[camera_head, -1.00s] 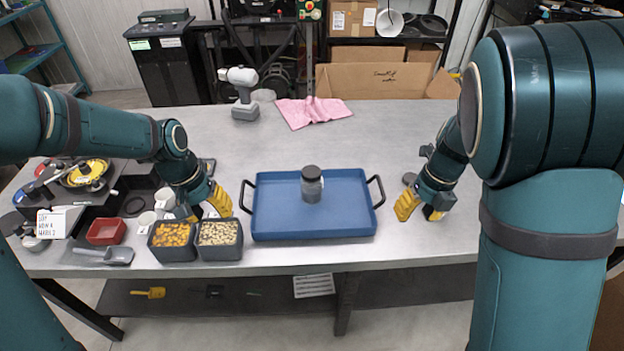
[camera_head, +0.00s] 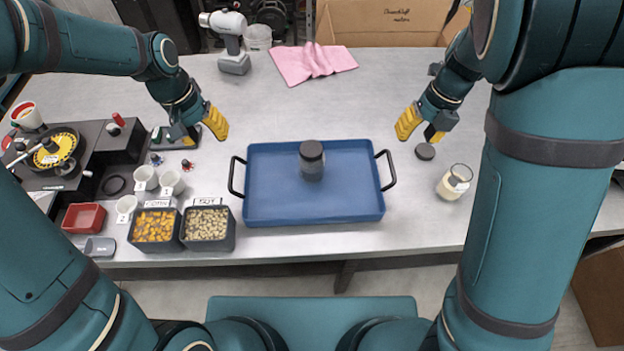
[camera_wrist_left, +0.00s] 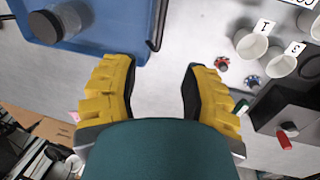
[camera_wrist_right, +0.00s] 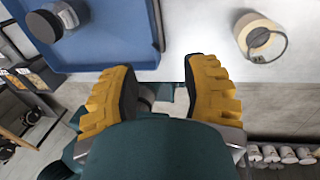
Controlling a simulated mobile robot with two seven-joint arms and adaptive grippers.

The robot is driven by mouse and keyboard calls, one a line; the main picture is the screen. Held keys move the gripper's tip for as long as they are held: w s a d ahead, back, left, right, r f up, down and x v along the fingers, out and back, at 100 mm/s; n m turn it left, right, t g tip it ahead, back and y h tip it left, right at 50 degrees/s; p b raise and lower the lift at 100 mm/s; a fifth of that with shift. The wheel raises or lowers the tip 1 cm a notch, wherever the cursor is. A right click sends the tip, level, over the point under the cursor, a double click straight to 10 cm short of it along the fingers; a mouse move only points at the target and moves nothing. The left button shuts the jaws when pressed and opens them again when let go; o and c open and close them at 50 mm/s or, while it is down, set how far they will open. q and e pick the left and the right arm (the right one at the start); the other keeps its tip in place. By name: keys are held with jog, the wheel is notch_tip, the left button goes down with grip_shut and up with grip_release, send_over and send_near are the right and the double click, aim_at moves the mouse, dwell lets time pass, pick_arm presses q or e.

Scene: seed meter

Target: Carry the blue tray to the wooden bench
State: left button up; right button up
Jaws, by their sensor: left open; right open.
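The blue tray (camera_head: 280,200) lies flat on the grey table, with a black loop handle at its left end and another at its right end. A dark-lidded jar (camera_head: 312,160) stands upright in it. My left gripper (camera_head: 203,130) is open and empty, above the table beyond the tray's left handle. My right gripper (camera_head: 422,128) is open and empty, beyond and right of the right handle. The tray's corner shows in the left wrist view (camera_wrist_left: 110,30) and in the right wrist view (camera_wrist_right: 110,35), apart from the fingers. I cannot make out a wooden bench.
Bins of corn (camera_head: 154,228) and soy (camera_head: 207,225) stand close to the tray's left. White cups (camera_head: 145,178) and a red dish (camera_head: 84,218) are further left.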

aim_at(231, 167)
pick_arm(q)
jog(key=f, duration=0.4)
jog(key=d+f, duration=0.1)
jog(key=f, duration=0.3)
jog(key=d+f, duration=0.1)
jog(key=f, duration=0.4)
jog(key=shift+w+d, duration=0.15)
jog(key=shift+d, duration=0.05)
pick_arm(e)
jog(key=f, duration=0.4)
jog(key=a+f, duration=0.1)
jog(key=f, duration=0.3)
jog(key=a+f, duration=0.1)
jog(key=f, duration=0.4)
jog(key=shift+a, duration=0.2)
pick_arm(q)
jog(key=shift+f, duration=0.2)
pick_arm(e)
jog(key=shift+f, duration=0.2)
pick_arm(q)
jog(key=shift+o, duration=0.2)
pick_arm(e)
jog(key=shift+o, duration=0.2)
pick_arm(q)
grip_shut()
pick_arm(e)
grip_shut()
